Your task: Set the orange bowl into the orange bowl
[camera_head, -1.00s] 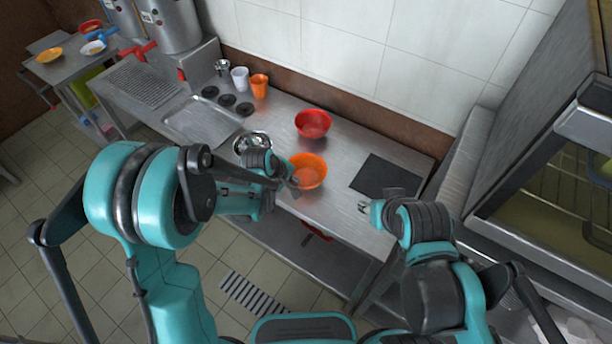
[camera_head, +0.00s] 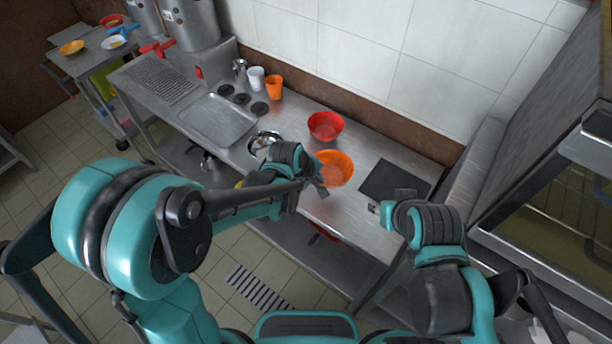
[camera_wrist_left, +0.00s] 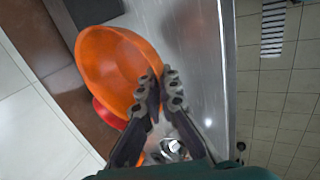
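An orange bowl (camera_head: 338,165) is above or on the counter, in front of a red bowl (camera_head: 326,125). My left gripper (camera_head: 320,187) is at its near left rim. In the left wrist view, the fingertips (camera_wrist_left: 161,76) are close together at the rim of the orange bowl (camera_wrist_left: 103,60), one finger over its inside, the other outside. The gripper looks shut on the rim. The bowl partly hides the red bowl (camera_wrist_left: 108,114). I see no second orange bowl on the counter. My right gripper (camera_head: 376,208) is near the counter's front edge; its opening is unclear.
A dark mat (camera_head: 395,180) lies right of the bowls. A metal bowl (camera_head: 263,142), a tray (camera_head: 218,120), a white cup (camera_head: 256,78) and an orange cup (camera_head: 274,87) are to the left. A side cart holds an orange-yellow dish (camera_head: 72,47).

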